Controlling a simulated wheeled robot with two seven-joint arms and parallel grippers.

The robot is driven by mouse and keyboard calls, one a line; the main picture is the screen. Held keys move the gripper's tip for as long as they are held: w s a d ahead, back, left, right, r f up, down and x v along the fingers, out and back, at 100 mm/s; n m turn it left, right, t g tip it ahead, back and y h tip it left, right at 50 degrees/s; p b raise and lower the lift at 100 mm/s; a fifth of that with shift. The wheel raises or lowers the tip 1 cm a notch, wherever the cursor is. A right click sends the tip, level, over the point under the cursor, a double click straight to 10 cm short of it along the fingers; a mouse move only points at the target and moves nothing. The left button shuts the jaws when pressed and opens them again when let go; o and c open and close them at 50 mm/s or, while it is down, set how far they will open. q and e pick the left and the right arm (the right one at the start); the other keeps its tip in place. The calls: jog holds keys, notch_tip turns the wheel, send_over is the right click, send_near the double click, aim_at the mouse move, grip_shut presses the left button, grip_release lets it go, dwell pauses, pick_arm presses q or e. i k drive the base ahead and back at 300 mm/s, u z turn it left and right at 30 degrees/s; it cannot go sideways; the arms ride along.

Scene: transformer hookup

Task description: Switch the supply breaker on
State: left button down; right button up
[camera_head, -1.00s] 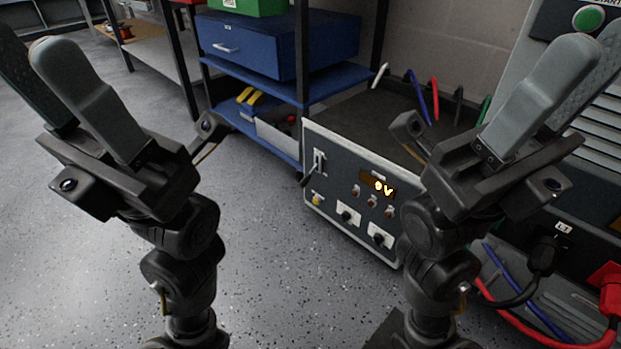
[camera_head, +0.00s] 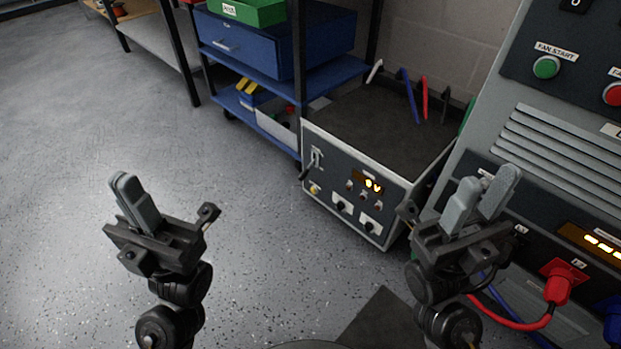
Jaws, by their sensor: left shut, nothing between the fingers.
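The supply unit (camera_head: 385,125) is a box with a dark top and a dark front panel, standing low in the middle. Its breaker lever (camera_head: 309,168) is at the panel's left end and slants down. The panel's display (camera_head: 372,186) glows orange and seems to read 0 V. My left gripper (camera_head: 122,182) is shut and empty over the floor, well left of the supply and apart from it. My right gripper (camera_head: 490,180) is empty, its fingers a little apart. It is right of the supply's front, before the grey cabinet, and hides part of that cabinet.
The grey cabinet (camera_head: 560,125) at right has a green fan-start button (camera_head: 546,67), a red button (camera_head: 613,95) and a red plug (camera_head: 557,285) with its cable. Blue shelving (camera_head: 340,75) stands behind the supply.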

aim_at(305, 173)
jog(key=u, duration=0.55)
jog(key=k, duration=1.25)
jog(key=z, duration=0.6)
jog(key=i, duration=1.05)
jog(key=z, duration=0.9)
